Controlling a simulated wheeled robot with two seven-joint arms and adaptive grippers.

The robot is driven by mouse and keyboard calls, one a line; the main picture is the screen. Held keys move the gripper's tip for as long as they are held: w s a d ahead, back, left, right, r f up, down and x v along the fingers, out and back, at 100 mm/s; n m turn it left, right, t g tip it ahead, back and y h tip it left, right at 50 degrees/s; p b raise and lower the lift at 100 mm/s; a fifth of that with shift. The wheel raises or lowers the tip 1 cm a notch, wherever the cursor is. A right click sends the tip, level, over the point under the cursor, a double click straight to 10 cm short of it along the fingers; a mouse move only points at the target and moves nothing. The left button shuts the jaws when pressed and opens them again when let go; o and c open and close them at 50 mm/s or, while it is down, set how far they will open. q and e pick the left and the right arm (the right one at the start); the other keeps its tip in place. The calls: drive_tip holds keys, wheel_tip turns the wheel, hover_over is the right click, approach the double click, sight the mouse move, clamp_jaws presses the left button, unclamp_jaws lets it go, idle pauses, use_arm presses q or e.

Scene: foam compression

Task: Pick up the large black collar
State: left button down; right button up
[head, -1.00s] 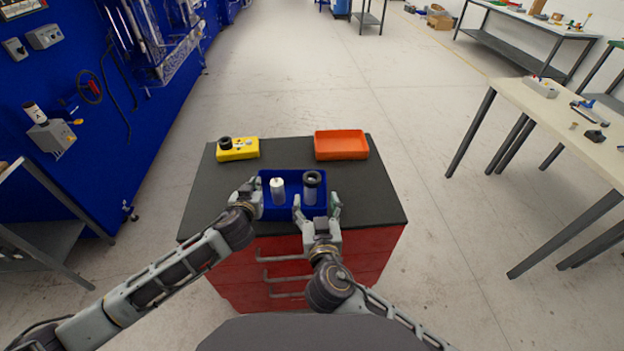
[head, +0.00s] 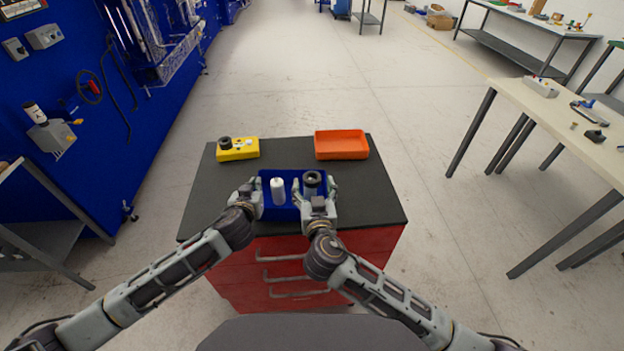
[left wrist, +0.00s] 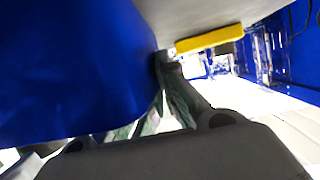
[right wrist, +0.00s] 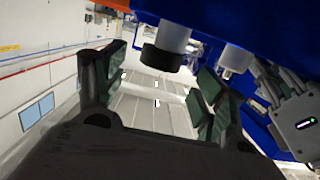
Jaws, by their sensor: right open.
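A black collar (head: 312,178) sits on top of a grey-white cylinder inside the blue bin (head: 294,175). In the right wrist view this collar (right wrist: 162,58) shows as a thick dark ring, beyond and between my finger pads. My right gripper (head: 319,190) is open at the bin's right part, close to the collar; no contact is visible. My left gripper (head: 253,193) is at the bin's left wall. In the left wrist view the blue wall (left wrist: 70,65) hides part of its fingers, so its grip is unclear. Another black ring (head: 225,142) sits on a yellow block.
A white cylinder (head: 278,190) stands in the bin left of the collar. The yellow block (head: 240,151) and an empty orange tray (head: 341,146) are at the back of the dark tabletop (head: 375,195). The tabletop right of the bin is clear.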

sight(311, 173)
drive_tip(key=shift+w, duration=0.15)
idle(0.3)
drive_tip(key=shift+w+a+f, duration=0.15)
drive_tip(key=shift+w+f, duration=0.05)
drive_tip(key=shift+w, duration=1.05)
drive_tip(key=shift+w+a+f, duration=0.15)
drive_tip(key=shift+w, duration=1.05)
drive_tip(key=shift+c, duration=0.4)
drive_tip(key=c, duration=1.1)
drive_tip(key=shift+r, duration=5)
